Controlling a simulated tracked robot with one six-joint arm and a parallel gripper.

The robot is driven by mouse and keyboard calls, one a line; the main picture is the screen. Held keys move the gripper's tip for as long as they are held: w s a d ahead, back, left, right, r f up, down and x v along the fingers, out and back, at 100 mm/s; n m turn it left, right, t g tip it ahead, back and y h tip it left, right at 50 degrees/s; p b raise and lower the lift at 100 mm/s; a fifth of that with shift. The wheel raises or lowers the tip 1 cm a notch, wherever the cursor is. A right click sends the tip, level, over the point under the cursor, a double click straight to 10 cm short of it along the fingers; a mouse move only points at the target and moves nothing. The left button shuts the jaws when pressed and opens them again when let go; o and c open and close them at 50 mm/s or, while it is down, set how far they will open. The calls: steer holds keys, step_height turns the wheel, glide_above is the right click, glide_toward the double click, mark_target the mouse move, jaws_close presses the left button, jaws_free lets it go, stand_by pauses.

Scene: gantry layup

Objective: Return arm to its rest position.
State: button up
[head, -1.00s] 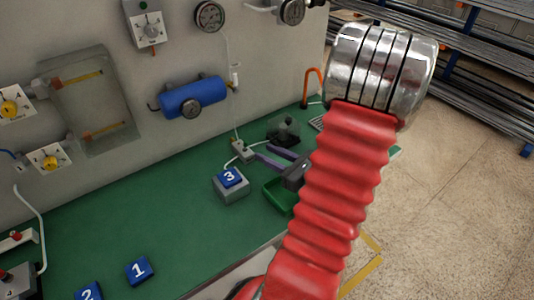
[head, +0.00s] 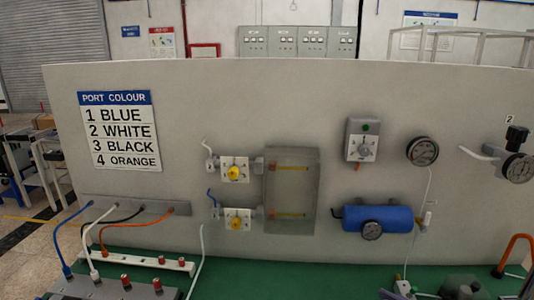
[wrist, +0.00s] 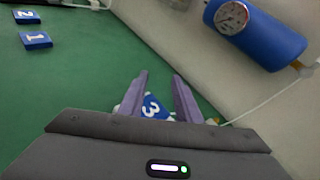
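My gripper (wrist: 160,82) shows in the wrist view with its two purple fingers apart. Nothing is visibly gripped between them. A blue block marked 3 (wrist: 153,106) shows in the gap between the fingers, apparently beyond them; its lower part is hidden by the gripper body.
Blue blocks marked 1 (wrist: 36,40) and 2 (wrist: 27,17) lie on the green bench (wrist: 70,85). The grey panel (head: 220,120) carries a blue tank (head: 378,219), valves, gauges and a port colour sign (head: 119,131). A thin hose (wrist: 262,107) hangs near the gripper.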

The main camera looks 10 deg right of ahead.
steer(key=s+a+r+n+g, duration=0.1)
steer(key=s+a+n+g, duration=0.1)
steer(key=a+n+g, duration=0.35)
steer(key=s+a+r+n+g, duration=0.1)
steer(key=s+a+n+g, duration=0.1)
steer(key=a+n, duration=0.6)
steer(key=s+a+r+n+g, duration=0.1)
steer(key=s+a+n+g, duration=0.15)
steer(key=a+n, duration=0.5)
step_height(320, 180, up, 8)
steer(key=a+n+t+h, duration=0.1)
steer(key=a+n+h, duration=0.1)
steer(key=n+h, duration=0.3)
steer(key=n, duration=0.2)
steer(key=shift+s+f+n+t, duration=0.25)
steer(key=shift+s+n+t, duration=0.1)
steer(key=shift+n+t, duration=0.05)
